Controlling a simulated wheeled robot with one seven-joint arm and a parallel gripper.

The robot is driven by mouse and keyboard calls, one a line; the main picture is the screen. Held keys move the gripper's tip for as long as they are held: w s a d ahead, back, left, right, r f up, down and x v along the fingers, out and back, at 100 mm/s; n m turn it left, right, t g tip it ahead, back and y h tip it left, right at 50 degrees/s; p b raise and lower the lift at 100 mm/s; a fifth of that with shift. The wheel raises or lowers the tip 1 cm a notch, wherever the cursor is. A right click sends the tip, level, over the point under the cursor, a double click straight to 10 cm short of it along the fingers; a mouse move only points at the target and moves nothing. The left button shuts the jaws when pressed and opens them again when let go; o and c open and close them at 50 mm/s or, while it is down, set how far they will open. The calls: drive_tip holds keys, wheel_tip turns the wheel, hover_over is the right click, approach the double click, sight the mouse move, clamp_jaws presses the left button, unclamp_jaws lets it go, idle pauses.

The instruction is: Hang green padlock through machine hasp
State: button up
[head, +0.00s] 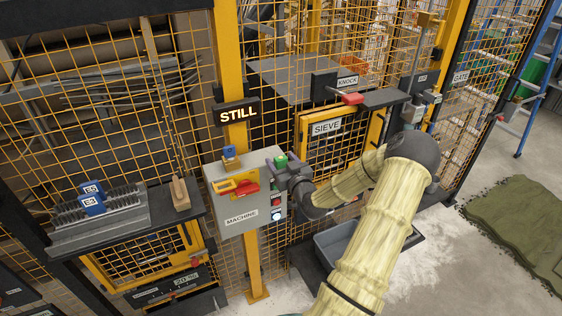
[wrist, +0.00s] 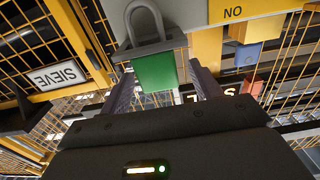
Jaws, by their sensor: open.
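The green padlock (head: 281,160) is at the upper right edge of the grey machine box (head: 233,226), beside my gripper (head: 284,169). In the wrist view the green padlock (wrist: 155,71) shows its green body and grey shackle, in front of and between the two spread fingers of my gripper (wrist: 163,90). The fingers look apart from it; whether it rests on anything is unclear. The machine box has a red and yellow fitting (head: 246,188) on its front, left of my gripper. I cannot tell which part is the hasp.
A blue padlock-like piece (head: 230,152) sits above the machine box by the yellow post (head: 231,85). The SIEVE door (head: 326,127) and mesh fence stand behind my arm. A grey bin (head: 335,245) is below my arm.

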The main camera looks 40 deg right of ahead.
drive_tip(key=shift+p+x, duration=0.55)
drive_tip(key=shift+x, duration=0.55)
drive_tip(key=shift+w+d+f, duration=0.1)
drive_tip(key=shift+w, duration=0.2)
drive_tip(key=c, duration=1.1)
drive_tip(key=shift+r, duration=0.2)
wheel_tip(320, 180, up, 10)
drive_tip(key=b, duration=0.3)
drive_tip(key=shift+f+b, duration=0.15)
drive_tip(key=shift+b, duration=0.2)
drive_tip(key=shift+s+d, duration=0.1)
drive_tip(key=shift+d, duration=0.05)
